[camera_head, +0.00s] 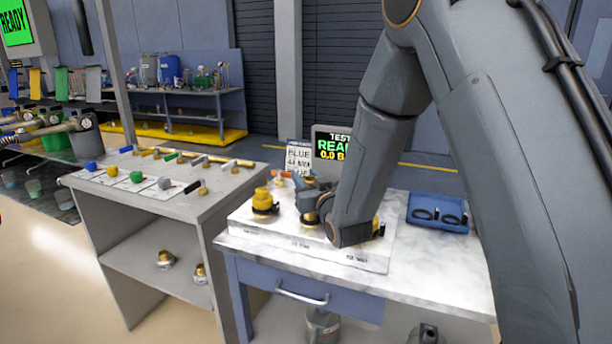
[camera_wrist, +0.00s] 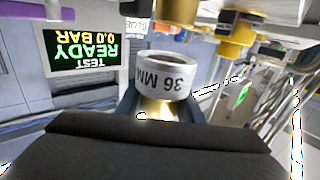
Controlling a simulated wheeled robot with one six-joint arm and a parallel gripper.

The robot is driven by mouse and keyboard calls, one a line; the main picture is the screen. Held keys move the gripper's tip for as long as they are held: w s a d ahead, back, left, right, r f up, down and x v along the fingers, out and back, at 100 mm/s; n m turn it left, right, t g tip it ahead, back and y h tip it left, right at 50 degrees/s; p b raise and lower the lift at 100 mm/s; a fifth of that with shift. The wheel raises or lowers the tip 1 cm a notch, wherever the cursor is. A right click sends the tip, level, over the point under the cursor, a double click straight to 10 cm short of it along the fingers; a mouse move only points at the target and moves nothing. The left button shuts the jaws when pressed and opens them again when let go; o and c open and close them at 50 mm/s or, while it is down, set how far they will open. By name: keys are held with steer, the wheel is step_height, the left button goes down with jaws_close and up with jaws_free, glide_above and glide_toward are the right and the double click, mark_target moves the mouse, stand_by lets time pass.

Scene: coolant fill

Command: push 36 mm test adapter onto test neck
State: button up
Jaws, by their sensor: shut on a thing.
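In the wrist view, which is upside down, my gripper (camera_wrist: 160,106) is shut on the 36 mm test adapter (camera_wrist: 163,82). The adapter has a white band marked "36 MM" and a brass part between the fingers. Its open end faces away from my palm. A brass neck with a dark collar (camera_wrist: 172,12) shows past that end, apparently apart from it; whether they are lined up I cannot tell. The held adapter is not clear there.
A yellow-topped fitting (camera_head: 263,201) stands at the block's left; another (camera_head: 376,224) partly shows at its right. The test display (camera_head: 331,146) behind reads READY, 0.0 BAR. A blue tray (camera_head: 437,226) with black rings lies right. A grey bench (camera_head: 215,190) with small parts stands left.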

steer(key=shift+f+b, duration=0.4)
steer(key=shift+f, duration=0.4)
steer(key=shift+f+b, duration=0.85)
steer(key=shift+b, duration=0.1)
stand_by(1.5)
steer(key=shift+r, duration=0.2)
steer(key=shift+r+p, duration=0.35)
steer(key=shift+r, duration=0.1)
steer(key=shift+f+b, duration=0.6)
steer(key=shift+b, duration=0.15)
stand_by(1.8)
steer(key=o, duration=1.2)
steer(key=shift+s, duration=0.1)
steer(key=b+v, duration=0.1)
steer(key=v, duration=0.6)
steer(key=shift+s+d, duration=0.15)
steer(key=shift+s, duration=0.15)
